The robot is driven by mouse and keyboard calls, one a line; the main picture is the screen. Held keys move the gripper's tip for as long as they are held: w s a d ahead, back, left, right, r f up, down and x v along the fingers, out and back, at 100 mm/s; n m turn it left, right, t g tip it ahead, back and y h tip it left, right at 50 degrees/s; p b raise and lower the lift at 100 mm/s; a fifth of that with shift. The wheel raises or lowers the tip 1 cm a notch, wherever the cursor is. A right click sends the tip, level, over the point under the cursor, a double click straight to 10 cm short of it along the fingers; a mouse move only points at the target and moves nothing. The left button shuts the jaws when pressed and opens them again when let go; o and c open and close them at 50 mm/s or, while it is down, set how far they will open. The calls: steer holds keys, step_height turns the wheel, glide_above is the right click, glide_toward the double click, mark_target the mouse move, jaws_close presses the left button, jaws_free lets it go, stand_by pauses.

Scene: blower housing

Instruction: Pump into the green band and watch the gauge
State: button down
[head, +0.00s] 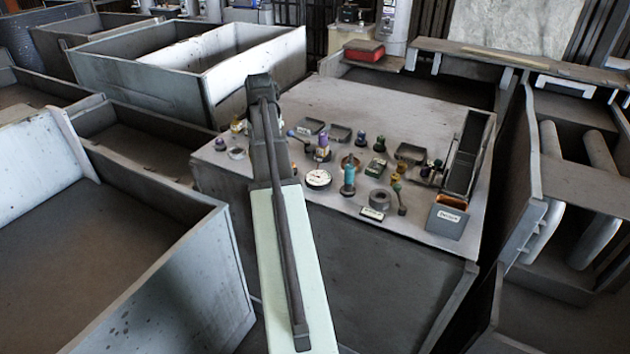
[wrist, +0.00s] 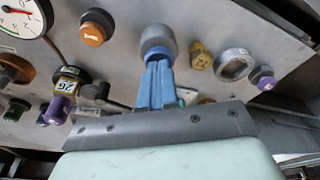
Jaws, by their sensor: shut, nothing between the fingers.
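The gauge (head: 318,179) is a round white dial on the panel top in the head view. In the wrist view the gauge (wrist: 27,16) is cut off at the top left; a red mark and some green show, but the needle reading is unclear. My gripper (wrist: 157,66) has blue fingers closed together, pointing at a round grey knob (wrist: 157,40). I cannot tell whether the fingertips touch it. In the head view my own arm hides the fingers and this knob. I cannot tell for sure which part is the pump.
An orange knob (wrist: 96,27), a gold hexagonal part (wrist: 201,56) and a grey ring (wrist: 235,65) surround the fingers. A purple part with a yellow label (wrist: 66,86) is to the left. A teal part (head: 348,181) and a grey box (head: 447,221) stand further right on the panel.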

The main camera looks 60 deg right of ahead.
steer(key=shift+f, duration=0.25)
steer(key=shift+r, duration=0.8)
steer(key=shift+f, duration=0.25)
stand_by(0.9)
steer(key=shift+f, duration=0.55)
steer(key=shift+r, duration=0.8)
stand_by(0.6)
